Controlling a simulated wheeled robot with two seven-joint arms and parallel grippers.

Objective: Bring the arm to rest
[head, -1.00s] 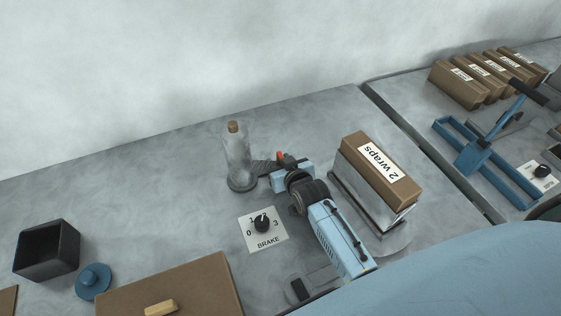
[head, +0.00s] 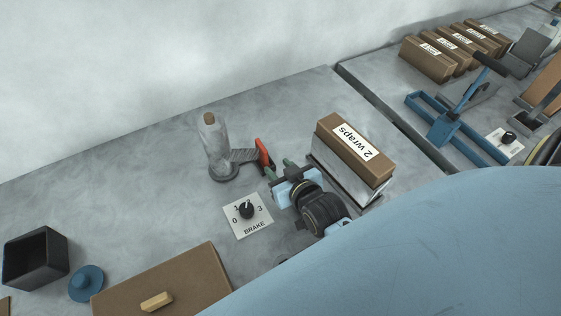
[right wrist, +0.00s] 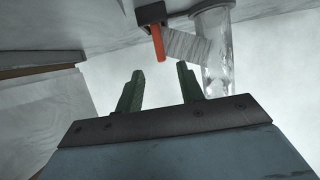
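My right gripper (head: 279,168) is open and empty, with its green fingers spread apart. In the right wrist view (right wrist: 159,88) nothing is between its fingers. A clear upright cylinder (head: 214,152) with a brown top stands on the bench, left of and beyond the gripper. A grey ribbed strip (head: 242,155) runs from its side to a red-and-dark piece (head: 264,153), just past the fingertips and apart from them. In the right wrist view the red part (right wrist: 157,43), the strip (right wrist: 187,46) and the cylinder (right wrist: 218,60) are ahead of the fingers. My left gripper is out of view.
A brake dial plate (head: 247,225) lies left of the gripper. A "2 wraps" box (head: 349,135) in a metal holder stands close on its right. A dark open box (head: 35,258), blue lidded item (head: 86,284) and brown board (head: 165,290) are at left. A blue frame (head: 445,130) is at right.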

